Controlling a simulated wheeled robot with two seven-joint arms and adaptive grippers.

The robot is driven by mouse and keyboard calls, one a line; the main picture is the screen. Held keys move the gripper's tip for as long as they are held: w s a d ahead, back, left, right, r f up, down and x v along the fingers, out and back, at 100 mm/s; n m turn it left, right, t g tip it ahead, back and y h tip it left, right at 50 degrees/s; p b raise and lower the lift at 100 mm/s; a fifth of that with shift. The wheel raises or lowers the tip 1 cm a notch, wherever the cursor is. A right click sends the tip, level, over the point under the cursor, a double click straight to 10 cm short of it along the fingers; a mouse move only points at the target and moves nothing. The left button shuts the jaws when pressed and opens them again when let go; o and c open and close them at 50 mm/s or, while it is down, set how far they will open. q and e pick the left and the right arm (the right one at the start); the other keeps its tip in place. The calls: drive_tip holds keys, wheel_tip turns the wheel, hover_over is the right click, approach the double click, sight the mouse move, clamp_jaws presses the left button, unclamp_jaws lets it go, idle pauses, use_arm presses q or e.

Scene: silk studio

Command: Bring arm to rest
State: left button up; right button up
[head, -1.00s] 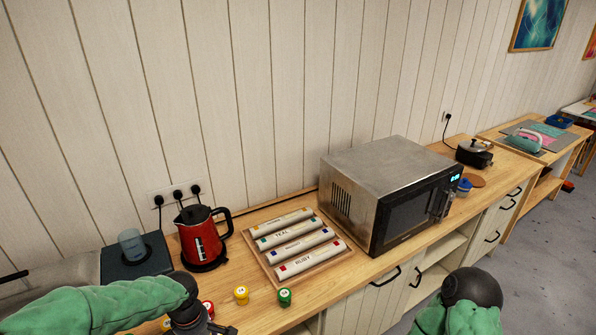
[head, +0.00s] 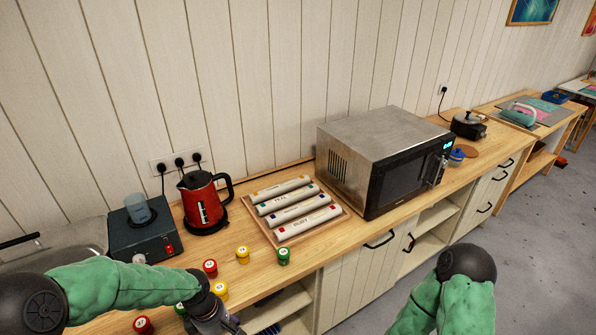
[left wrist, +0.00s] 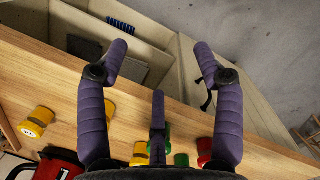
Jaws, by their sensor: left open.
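My left arm (head: 125,288) reaches in from the left over the worktop (head: 330,250). Its gripper (head: 222,322) is low at the worktop's front edge, partly cut by the frame bottom. In the left wrist view its purple fingers (left wrist: 160,50) are spread wide with nothing between the tips. They point past the worktop edge over the open shelf below. My right arm (head: 460,290) shows only its dark joint and green sleeve at bottom right, in front of the cabinets; its gripper is outside the frame.
Small jars, including a green one (head: 284,256), a yellow one (head: 243,255) and a red one (head: 210,268), stand near my left gripper. Behind are a red kettle (head: 203,205), a tray of labelled rolls (head: 262,228) and a microwave (head: 345,185). The floor (head: 540,250) at right is clear.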

use_arm(q)
drive_tip(key=s+d+f+m+b, duration=0.2)
drive_tip(key=f+m, duration=0.3)
drive_tip(key=f, duration=0.3)
drive_tip(key=s+d+f+m+h+b, duration=0.1)
drive_tip(key=s+d+f+m, duration=0.3)
drive_tip(key=f, duration=0.5)
drive_tip(key=s+d+f+m+h+b, duration=0.1)
drive_tip(key=s+d+f+m+b, duration=0.2)
drive_tip(key=f, duration=0.5)
drive_tip(key=s+d+m, duration=0.1)
drive_tip(key=m, duration=0.1)
drive_tip(key=shift+s+f+m, duration=0.35)
drive_tip(key=shift+m, duration=0.05)
